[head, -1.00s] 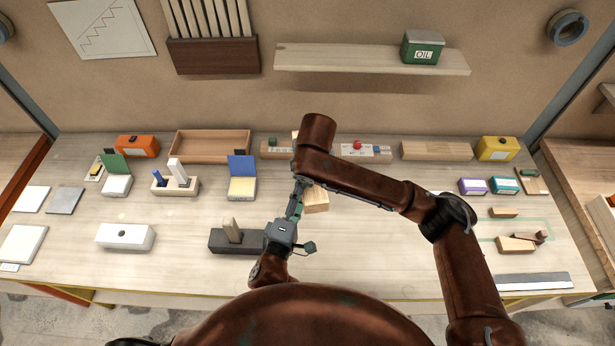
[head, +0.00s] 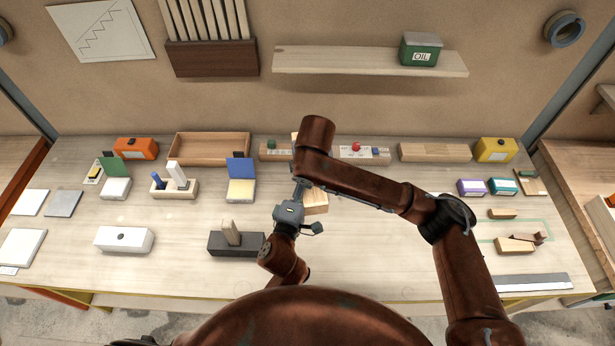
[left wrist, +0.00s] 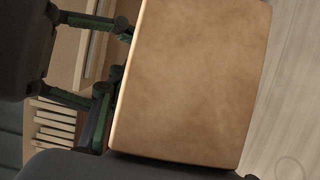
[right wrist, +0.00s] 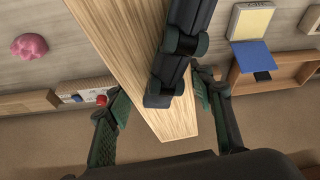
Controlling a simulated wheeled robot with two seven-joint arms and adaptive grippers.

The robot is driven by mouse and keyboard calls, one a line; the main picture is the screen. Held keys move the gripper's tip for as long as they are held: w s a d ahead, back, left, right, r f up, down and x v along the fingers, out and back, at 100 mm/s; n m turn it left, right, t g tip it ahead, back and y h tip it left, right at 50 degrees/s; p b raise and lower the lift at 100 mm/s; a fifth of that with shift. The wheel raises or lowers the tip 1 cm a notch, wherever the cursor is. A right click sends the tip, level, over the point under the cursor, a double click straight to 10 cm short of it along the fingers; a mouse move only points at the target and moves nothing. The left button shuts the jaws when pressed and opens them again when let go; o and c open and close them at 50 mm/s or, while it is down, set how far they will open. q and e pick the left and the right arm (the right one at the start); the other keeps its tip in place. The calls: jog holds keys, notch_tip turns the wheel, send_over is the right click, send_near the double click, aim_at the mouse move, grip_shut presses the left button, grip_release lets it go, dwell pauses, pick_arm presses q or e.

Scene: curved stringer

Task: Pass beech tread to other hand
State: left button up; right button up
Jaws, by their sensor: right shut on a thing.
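The beech tread (head: 316,203) is a pale wooden board held above the middle of the bench, partly behind my right arm. In the right wrist view my right gripper (right wrist: 160,88) has its green-padded fingers on either side of the tread (right wrist: 125,50) and is shut on it. My left gripper (head: 298,190) is at the tread in the head view. One of its dark fingers crosses the tread's face in the right wrist view. The tread (left wrist: 190,80) fills the middle of the left wrist view and hides part of the fingers; the left jaw opening is not clear.
A dark block with a wooden piece (head: 236,243) stands on the bench left of my left gripper. A white block (head: 124,239) is farther left. An open wooden tray (head: 210,148) is behind.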

pick_arm(q)
jog(key=shift+f, duration=0.1)
grip_shut()
pick_arm(e)
jog(key=shift+s+a, duration=0.25)
jog(key=o, duration=1.8)
jog(key=shift+w+d, duration=0.1)
jog(key=shift+w, duration=0.05)
pick_arm(q)
jog(key=shift+r, duration=0.2)
